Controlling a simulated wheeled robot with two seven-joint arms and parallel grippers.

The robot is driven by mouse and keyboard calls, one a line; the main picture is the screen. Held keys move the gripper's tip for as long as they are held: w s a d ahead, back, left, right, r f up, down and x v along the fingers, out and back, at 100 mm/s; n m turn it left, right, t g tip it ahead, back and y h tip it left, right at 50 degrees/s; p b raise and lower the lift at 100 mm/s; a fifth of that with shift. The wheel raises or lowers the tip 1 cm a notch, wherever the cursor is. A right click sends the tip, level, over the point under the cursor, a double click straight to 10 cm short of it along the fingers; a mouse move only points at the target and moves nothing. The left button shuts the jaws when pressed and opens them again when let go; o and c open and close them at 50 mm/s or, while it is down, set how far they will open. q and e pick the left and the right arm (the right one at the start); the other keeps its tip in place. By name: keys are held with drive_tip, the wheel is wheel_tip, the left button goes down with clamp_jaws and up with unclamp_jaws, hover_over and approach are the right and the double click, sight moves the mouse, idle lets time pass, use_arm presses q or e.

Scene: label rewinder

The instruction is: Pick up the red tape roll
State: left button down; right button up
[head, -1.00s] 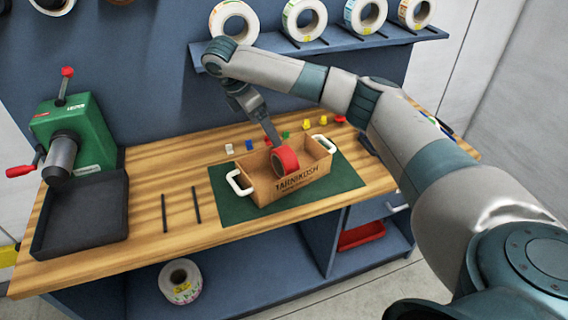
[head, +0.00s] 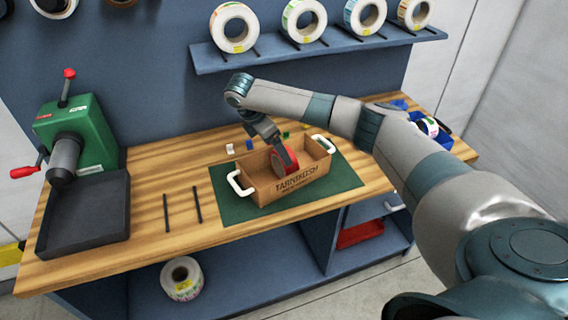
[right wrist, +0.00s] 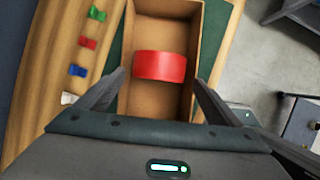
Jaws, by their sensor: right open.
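The red tape roll (head: 285,160) stands on its edge inside a wooden crate (head: 290,189) with white handles on the green mat. In the right wrist view the red tape roll (right wrist: 160,66) lies ahead, between the lines of the fingers. My right gripper (head: 281,152) is at the crate, right by the roll, and its fingertips are partly hidden by it in the head view. In the right wrist view my right gripper (right wrist: 160,82) is open, with a finger on each side and a gap around the roll. My left gripper is in neither view.
A green rewinder (head: 80,135) with a black tray (head: 85,225) stands at the left of the bench. Two black rods lie left of the mat (head: 230,209). Small coloured pieces sit behind the crate. A shelf (head: 320,51) of label rolls hangs above.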

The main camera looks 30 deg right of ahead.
drive_tip(key=shift+d, duration=0.1)
drive_tip(key=p+x, duration=0.1)
drive_tip(key=x, duration=0.1)
drive_tip(key=p+x, duration=0.1)
drive_tip(key=x, duration=0.1)
drive_tip(key=shift+d+p, duration=0.35)
drive_tip(key=shift+d, duration=0.05)
drive_tip(key=shift+d+f, duration=0.1)
drive_tip(key=shift+f, duration=0.3)
drive_tip(key=shift+w, duration=0.1)
drive_tip(key=c, duration=0.9)
